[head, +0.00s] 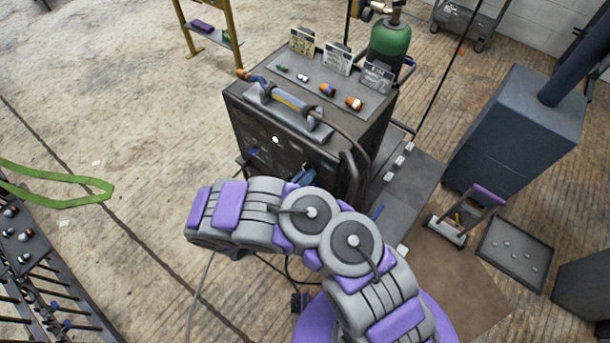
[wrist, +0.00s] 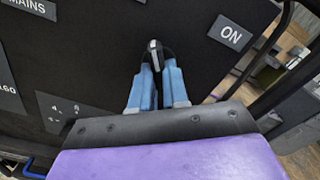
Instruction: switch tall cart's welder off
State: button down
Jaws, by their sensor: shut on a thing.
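The welder (head: 320,157) is a dark box with a blue-and-grey handle on top, standing on a cart with a green gas cylinder (head: 390,42). In the wrist view its dark front panel (wrist: 95,50) fills most of the picture. My gripper (wrist: 157,66) has blue fingers, closed at their tips around a small dark switch lever with a pale grey end (wrist: 154,45). An ON label (wrist: 231,33) is right of the lever. A MAINS label (wrist: 30,7) is at the upper left. In the head view my arm partly hides the welder's lower front, and blue gripper fingers show there.
Small coloured parts and upright cards lie on the welder's top tray (head: 315,85). A blue-grey cabinet (head: 515,130) stands to the right, with a shallow tray (head: 515,254) on the floor. A dark rack (head: 40,275) is at the lower left. Floor left of the welder is mostly clear.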

jog(key=shift+a+r+n, duration=0.1)
jog(key=shift+r+n, duration=0.05)
jog(key=shift+n, duration=0.45)
jog(key=c, duration=1.1)
grip_release()
jog(key=shift+a, duration=0.15)
jog(key=p+v, duration=0.1)
jog(key=v, duration=0.4)
jog(key=p+v, duration=0.1)
jog(key=v, duration=0.5)
jog(key=p+v, duration=0.1)
jog(key=v, duration=0.5)
jog(key=shift+s+a+f, duration=0.1)
jog(key=shift+f, duration=0.2)
